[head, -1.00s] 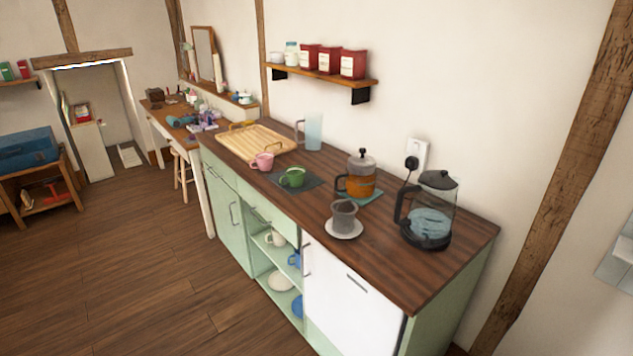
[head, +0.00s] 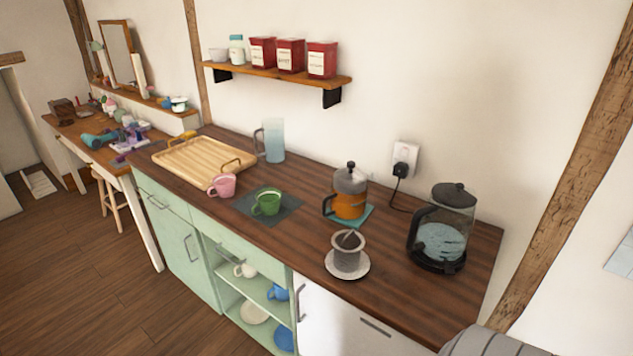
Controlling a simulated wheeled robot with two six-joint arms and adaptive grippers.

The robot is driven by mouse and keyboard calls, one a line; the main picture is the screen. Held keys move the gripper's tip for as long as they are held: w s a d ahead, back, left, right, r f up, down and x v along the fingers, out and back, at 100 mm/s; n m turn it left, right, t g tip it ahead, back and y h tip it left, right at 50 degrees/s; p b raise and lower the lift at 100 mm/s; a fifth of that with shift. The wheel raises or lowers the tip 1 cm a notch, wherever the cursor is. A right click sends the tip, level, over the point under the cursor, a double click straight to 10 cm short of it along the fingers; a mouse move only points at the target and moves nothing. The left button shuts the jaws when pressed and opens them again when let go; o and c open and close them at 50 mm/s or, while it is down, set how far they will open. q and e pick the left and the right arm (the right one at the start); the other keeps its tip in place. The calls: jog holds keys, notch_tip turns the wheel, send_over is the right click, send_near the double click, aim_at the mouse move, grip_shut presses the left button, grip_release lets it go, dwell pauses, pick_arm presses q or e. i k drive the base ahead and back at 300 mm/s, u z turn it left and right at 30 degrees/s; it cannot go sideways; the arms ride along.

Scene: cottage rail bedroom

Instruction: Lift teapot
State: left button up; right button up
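A small glass teapot (head: 349,191) with orange-brown liquid, a grey lid and a dark handle on its left stands upright on a teal mat (head: 366,214) on the wooden counter (head: 300,235). Its handle points to the left in the head view. Neither of my grippers shows in the head view. A grey rounded shape at the bottom right edge may be part of my arm; I cannot tell.
A glass kettle (head: 441,231) stands right of the teapot. A grey cup on a saucer (head: 347,262) is in front. A green mug (head: 266,202), pink mug (head: 222,186), wooden tray (head: 204,160) and tall jug (head: 271,140) stand left. A wall shelf (head: 275,76) hangs above.

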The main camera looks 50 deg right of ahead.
aim_at(344, 207)
jog(key=i, duration=3.35)
jog(key=z, duration=5.05)
